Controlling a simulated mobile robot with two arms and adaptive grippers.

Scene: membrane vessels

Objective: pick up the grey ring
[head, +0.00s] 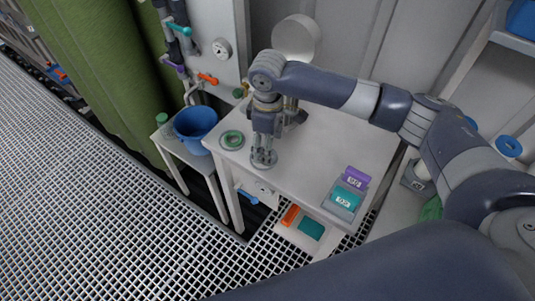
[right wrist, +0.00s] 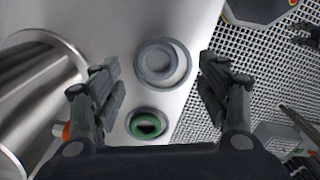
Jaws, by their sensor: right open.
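The grey ring (right wrist: 143,62) lies flat on the pale table top in the right wrist view, ahead of and between my right fingertips. In the head view the grey ring (head: 264,164) shows just below my right gripper (head: 264,150), partly hidden by the fingers. My right gripper (right wrist: 158,88) is open and empty, pointing down above the table, with its fingers to either side of the ring. A green ring (head: 232,133) with a grey outer edge lies to the left on the table; it also shows nearer in the right wrist view (right wrist: 146,116). My left gripper is not in view.
The white table (head: 300,168) has a clear middle. A purple and teal box set (head: 347,196) sits at its right end. A shiny metal cylinder (right wrist: 38,95) stands close on the left in the wrist view. A blue bucket (head: 196,128) stands on a lower stand to the left.

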